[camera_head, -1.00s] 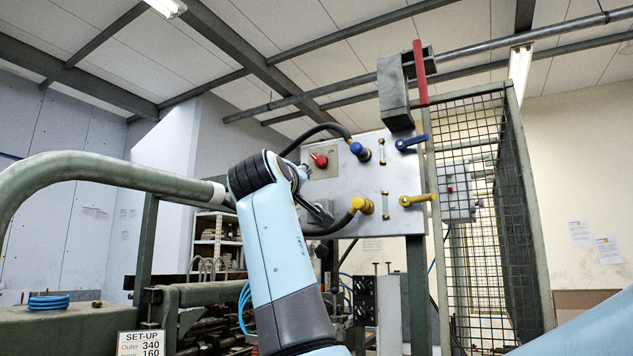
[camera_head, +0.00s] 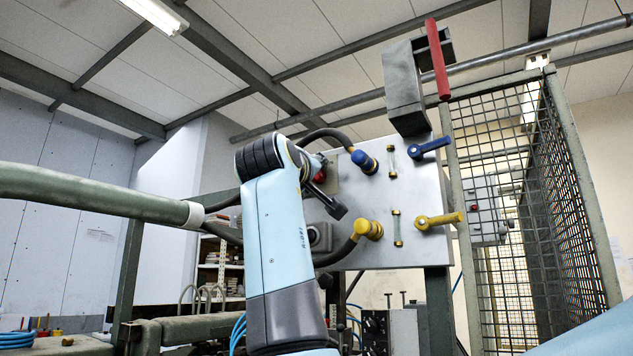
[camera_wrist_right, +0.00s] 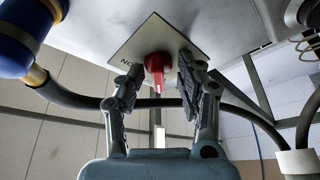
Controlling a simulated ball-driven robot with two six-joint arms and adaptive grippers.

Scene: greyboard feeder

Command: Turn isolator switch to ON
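The isolator switch is a red rotary knob on a pale square plate on the grey panel. In the head view the red knob (camera_head: 320,172) is partly hidden behind my right gripper (camera_head: 326,186). In the right wrist view the knob (camera_wrist_right: 157,66) sits between the two spread fingers of my right gripper (camera_wrist_right: 161,70), with gaps on both sides. Its narrow grip points down in that picture. Lettering that looks like ON, upside down, shows on the plate (camera_wrist_right: 128,58) left of the knob. My left gripper is not in view.
The panel (camera_head: 415,250) also carries a blue-handled valve (camera_head: 430,148), a yellow-handled valve (camera_head: 438,220) and hose fittings. A black hose (camera_wrist_right: 80,97) passes near the fingers. A mesh guard (camera_head: 520,190) stands to the right, and a thick green pipe (camera_head: 90,190) runs at left.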

